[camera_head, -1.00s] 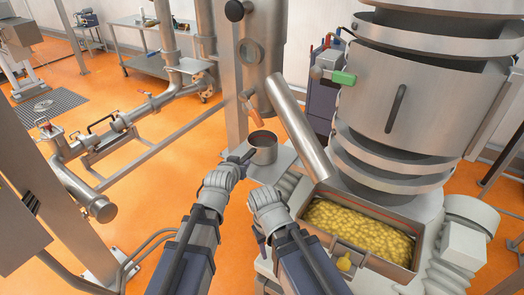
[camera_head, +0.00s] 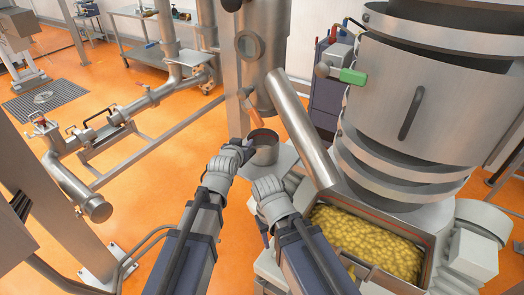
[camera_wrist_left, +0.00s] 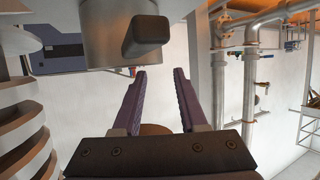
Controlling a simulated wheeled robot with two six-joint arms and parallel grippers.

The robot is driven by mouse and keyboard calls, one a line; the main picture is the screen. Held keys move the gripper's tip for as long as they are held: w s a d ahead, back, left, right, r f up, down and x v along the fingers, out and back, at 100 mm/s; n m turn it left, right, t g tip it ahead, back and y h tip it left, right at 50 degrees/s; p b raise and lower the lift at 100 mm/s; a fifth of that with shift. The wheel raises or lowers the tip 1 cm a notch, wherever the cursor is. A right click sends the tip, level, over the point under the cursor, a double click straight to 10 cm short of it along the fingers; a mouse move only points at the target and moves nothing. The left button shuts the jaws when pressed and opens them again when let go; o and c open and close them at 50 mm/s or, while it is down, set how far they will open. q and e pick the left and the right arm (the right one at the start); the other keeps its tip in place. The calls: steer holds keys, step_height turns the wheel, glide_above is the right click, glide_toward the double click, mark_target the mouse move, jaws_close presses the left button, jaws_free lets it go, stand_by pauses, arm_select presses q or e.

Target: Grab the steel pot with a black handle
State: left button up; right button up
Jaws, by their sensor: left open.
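The steel pot (camera_head: 265,152) is an open cylinder standing upright on a grey ledge, below the slanted steel pipe. Its black handle (camera_wrist_left: 148,35) points toward the camera in the left wrist view; in the head view it is hard to separate from my gripper. My left gripper (camera_head: 241,149) is at the pot's left side, by the handle. In the left wrist view its two fingers (camera_wrist_left: 157,78) are spread and empty, with the handle just past their tips. My right gripper (camera_head: 265,188) is lower right of the left one, below the pot; its fingers are not clear.
A metal bin of yellow pellets (camera_head: 372,240) lies at the lower right, below a big ringed machine (camera_head: 405,90). The slanted pipe (camera_head: 300,130) hangs close to the pot's right. Steel piping (camera_head: 120,125) runs along the left. Open orange floor lies between.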

mark_target(248, 139)
arm_select(q)
steer(key=shift+b+x, duration=1.25)
steer(key=shift+x, duration=2.25)
steer(key=shift+s+d, duration=0.15)
steer(key=shift+s, duration=0.05)
jaws_close()
steer(key=shift+s+f, duration=0.1)
